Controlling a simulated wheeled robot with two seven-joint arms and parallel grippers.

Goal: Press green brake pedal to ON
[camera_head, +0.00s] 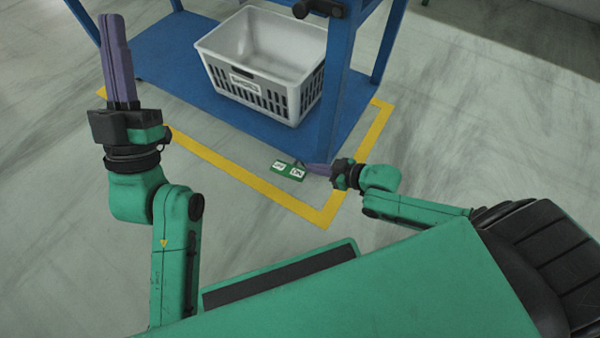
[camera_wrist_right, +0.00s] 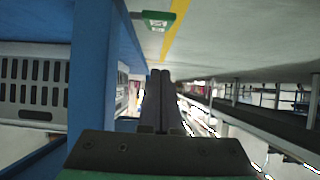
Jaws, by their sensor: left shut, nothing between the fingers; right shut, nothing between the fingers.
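The green brake pedal (camera_head: 288,171) is low at the foot of the blue cart (camera_head: 230,95), with two small white labels whose text is too small to read surely. My right gripper (camera_head: 309,167) is shut and empty, its purple fingers pointing left just right of the pedal. Contact cannot be told in the head view. In the right wrist view the pedal (camera_wrist_right: 157,20) is at the top, apart in the picture from the closed fingertips (camera_wrist_right: 160,74). My left gripper (camera_head: 112,20) is shut and empty, raised at the upper left, far from the pedal.
A grey crate (camera_head: 268,62) sits on the cart's lower shelf. A blue cart leg (camera_head: 333,90) stands close behind my right gripper. Yellow tape (camera_head: 255,183) marks the floor around the cart. The floor at left is clear.

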